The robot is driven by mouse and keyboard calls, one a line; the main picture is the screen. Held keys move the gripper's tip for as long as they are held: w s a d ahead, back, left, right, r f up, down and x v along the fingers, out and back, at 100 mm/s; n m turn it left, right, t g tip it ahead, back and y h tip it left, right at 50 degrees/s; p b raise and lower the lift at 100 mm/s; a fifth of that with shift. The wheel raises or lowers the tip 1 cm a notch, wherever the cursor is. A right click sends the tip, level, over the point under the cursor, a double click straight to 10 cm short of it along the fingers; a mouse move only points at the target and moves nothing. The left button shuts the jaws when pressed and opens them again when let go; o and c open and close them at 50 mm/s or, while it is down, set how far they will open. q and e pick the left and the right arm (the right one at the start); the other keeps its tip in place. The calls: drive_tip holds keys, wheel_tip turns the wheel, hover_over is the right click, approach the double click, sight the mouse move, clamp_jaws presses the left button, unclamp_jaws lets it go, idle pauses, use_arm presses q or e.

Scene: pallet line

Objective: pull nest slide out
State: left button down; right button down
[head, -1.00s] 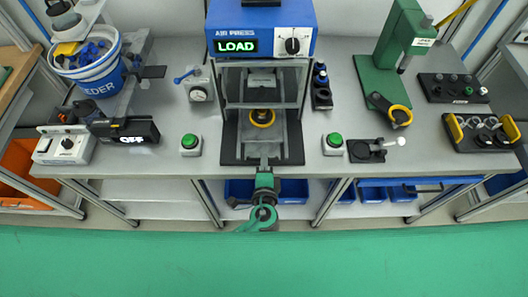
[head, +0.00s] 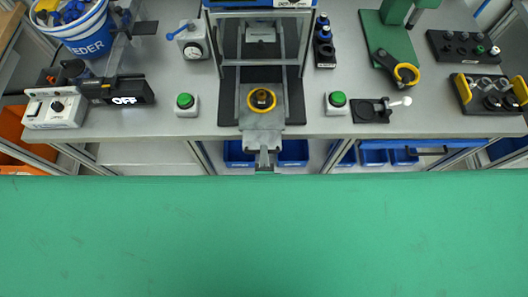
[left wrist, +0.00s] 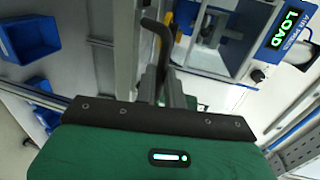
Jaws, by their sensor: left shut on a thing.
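The nest slide (head: 261,121) is a grey plate carrying a yellow ring nest (head: 262,99) with a brownish part in its middle. It sticks out of the front of the press, and its front end reaches past the table edge. My left gripper (head: 264,168) is at that front end, mostly hidden below by the green area. In the left wrist view, my left gripper's fingers (left wrist: 168,88) are close together at a dark bent bar (left wrist: 157,42), shut on the slide's handle. My right gripper is in neither view.
The press frame (head: 263,60) stands behind the slide. Green buttons flank it, left (head: 187,104) and right (head: 338,103). A black fixture (head: 371,111) stands further right. Blue bins (head: 292,152) sit below the table. The press display (left wrist: 288,33) reads LOAD.

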use_arm(q)
drive_tip(key=shift+s+f, duration=0.15)
drive_tip(key=shift+s, duration=0.05)
drive_tip(key=c, duration=1.7)
unclamp_jaws()
drive_tip(key=shift+o, duration=1.1)
drive_tip(key=shift+s, duration=0.15)
drive_tip(key=b+v, duration=0.1)
drive_tip(key=v, duration=1.3)
